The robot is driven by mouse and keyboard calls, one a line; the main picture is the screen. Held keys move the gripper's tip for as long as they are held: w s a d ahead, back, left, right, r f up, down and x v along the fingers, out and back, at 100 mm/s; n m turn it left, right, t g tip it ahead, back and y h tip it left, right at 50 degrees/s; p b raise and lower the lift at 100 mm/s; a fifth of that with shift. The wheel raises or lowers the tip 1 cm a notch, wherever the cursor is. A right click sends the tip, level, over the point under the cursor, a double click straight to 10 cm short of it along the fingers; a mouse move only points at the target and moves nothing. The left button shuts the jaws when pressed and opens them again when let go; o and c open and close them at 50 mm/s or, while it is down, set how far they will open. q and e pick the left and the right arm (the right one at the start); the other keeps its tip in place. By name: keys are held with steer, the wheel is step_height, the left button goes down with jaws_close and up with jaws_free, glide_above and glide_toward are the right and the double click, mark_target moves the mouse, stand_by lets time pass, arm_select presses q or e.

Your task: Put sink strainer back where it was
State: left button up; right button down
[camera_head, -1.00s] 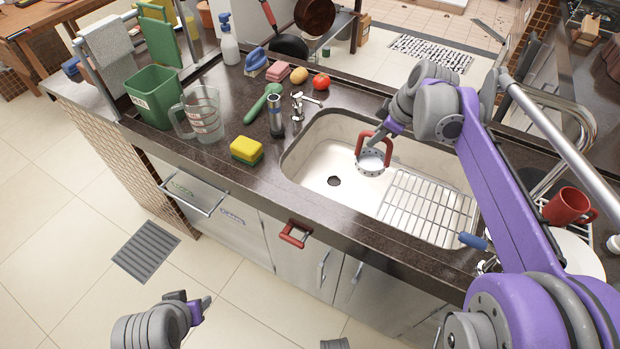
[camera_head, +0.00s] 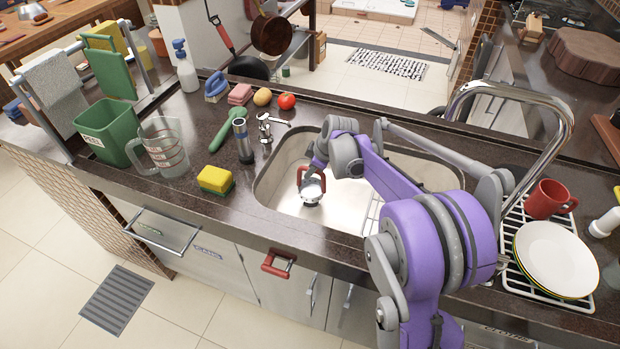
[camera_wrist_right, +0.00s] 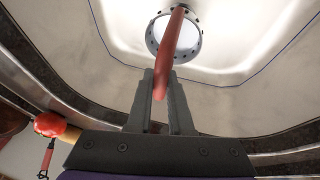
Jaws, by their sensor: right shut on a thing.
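The sink strainer (camera_head: 311,192) is a round metal piece with perforations around its rim and a tall red loop handle. My right gripper (camera_head: 318,164) is shut on the red handle and holds the strainer low in the left part of the sink basin (camera_head: 345,203). In the right wrist view the fingers (camera_wrist_right: 161,82) close around the red handle, with the strainer's ring (camera_wrist_right: 173,35) beyond it. I cannot see the drain hole, and I cannot tell whether the strainer touches the basin floor. My left gripper is out of view.
A dish rack with white plates (camera_head: 556,258) and a red mug (camera_head: 549,199) is at the right. My right arm covers much of the sink's right side.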

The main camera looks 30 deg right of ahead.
mark_target(310, 193)
steer(key=shift+f, duration=1.6)
steer(key=shift+f+b, duration=0.5)
steer(key=shift+f, duration=0.05)
steer(key=c, duration=0.8)
jaws_free()
steer(key=shift+r, duration=0.15)
steer(key=shift+r+p, duration=0.3)
steer(key=shift+p, duration=0.05)
steer(key=p+v, duration=0.1)
steer(key=v, duration=1.1)
steer(key=shift+r, duration=0.15)
